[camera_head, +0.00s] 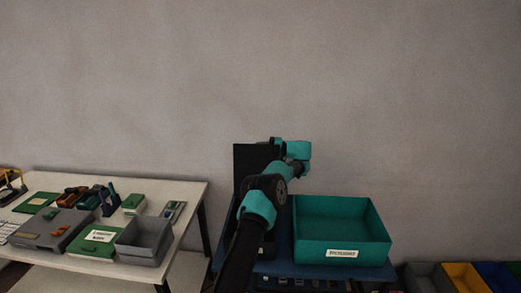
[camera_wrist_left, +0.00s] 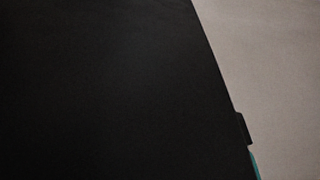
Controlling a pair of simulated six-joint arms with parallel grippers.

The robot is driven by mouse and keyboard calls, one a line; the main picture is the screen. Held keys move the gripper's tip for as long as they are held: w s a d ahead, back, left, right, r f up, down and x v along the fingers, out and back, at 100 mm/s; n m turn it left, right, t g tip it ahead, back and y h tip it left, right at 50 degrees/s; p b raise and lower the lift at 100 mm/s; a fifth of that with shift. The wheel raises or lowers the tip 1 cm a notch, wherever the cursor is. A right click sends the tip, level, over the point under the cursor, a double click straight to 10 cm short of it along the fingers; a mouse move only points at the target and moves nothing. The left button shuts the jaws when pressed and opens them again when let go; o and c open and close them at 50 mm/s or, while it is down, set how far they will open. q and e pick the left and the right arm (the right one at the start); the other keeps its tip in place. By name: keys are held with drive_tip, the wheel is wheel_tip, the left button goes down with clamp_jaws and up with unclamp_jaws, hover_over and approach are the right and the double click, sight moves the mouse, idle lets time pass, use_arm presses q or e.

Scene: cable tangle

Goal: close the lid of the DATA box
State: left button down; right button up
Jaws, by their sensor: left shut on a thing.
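A black upright panel (camera_head: 250,160), which looks like the open lid of the DATA box, stands behind my left arm. In the left wrist view the black panel (camera_wrist_left: 100,90) fills most of the picture, with a small dark tab (camera_wrist_left: 241,128) on its right edge. My left gripper (camera_head: 277,143) is at the panel's upper right edge, shut on it; the fingertips are hard to make out. My left arm hides most of the box below, and I see no DATA label. My right gripper is out of view.
A teal open bin (camera_head: 342,225) with a white label stands right of my arm on a dark blue stand. A white table (camera_head: 185,192) at left holds a grey tray (camera_head: 145,240), green boxes and tools. Grey, yellow and blue bins (camera_head: 465,278) sit low at right.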

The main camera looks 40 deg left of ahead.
sight(259, 157)
use_arm(q)
drive_tip(key=shift+s+d+r+n, duration=0.3)
drive_tip(key=shift+s+d+n, duration=0.25)
drive_tip(key=shift+s, duration=0.2)
drive_tip(key=shift+s+d+r+n, duration=0.3)
drive_tip(key=shift+s+d+n, duration=0.15)
drive_tip(key=shift+s+d, duration=0.2)
drive_tip(key=c, duration=1)
unclamp_jaws()
drive_tip(key=shift+o, duration=0.2)
drive_tip(key=shift+s+a, duration=0.1)
drive_tip(key=shift+a, duration=0.05)
